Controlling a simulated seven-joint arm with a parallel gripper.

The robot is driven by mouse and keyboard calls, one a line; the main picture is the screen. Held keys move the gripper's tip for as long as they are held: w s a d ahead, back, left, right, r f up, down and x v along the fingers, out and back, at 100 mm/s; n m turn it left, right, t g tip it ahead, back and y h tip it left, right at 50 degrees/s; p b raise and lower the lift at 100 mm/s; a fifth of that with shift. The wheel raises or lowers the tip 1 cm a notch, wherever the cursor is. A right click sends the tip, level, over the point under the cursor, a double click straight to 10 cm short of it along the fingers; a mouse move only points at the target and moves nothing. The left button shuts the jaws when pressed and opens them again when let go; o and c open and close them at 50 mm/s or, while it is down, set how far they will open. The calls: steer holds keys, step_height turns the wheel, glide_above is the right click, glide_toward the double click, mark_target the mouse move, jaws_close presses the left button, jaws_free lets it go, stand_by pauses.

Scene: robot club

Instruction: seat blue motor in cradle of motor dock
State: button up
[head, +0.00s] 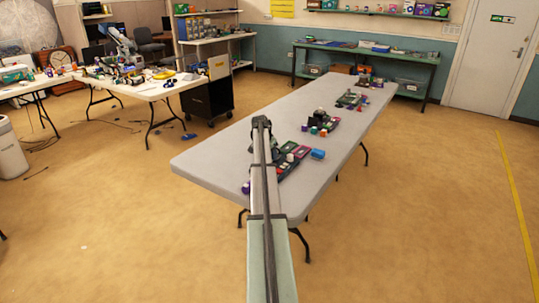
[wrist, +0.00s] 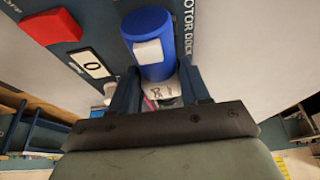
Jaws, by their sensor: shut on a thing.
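The blue motor (wrist: 158,68), a blue cylinder with a white block on its side, is in the upper middle of the wrist view. My gripper (wrist: 160,82) is shut on its near end, with one dark finger on each side. The motor is over the dark board by the printed words MOTOR DOCK (wrist: 188,28). The cradle is hidden, so I cannot tell whether the motor touches it. In the head view my gripper is hidden behind my arm, near the dark kit board (head: 287,169) at the near end of the table.
On the long grey table (head: 235,150), a blue piece (head: 318,154) lies by the board's right end. More kits (head: 320,123) stand farther along. The table's left side is clear.

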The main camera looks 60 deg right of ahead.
steer(key=shift+f, duration=0.1)
stand_by(0.3)
steer(key=o, duration=1.3)
steer(key=shift+o, duration=0.4)
steer(key=o, duration=0.3)
steer(key=shift+r, duration=0.2)
steer(key=shift+r, duration=3.8)
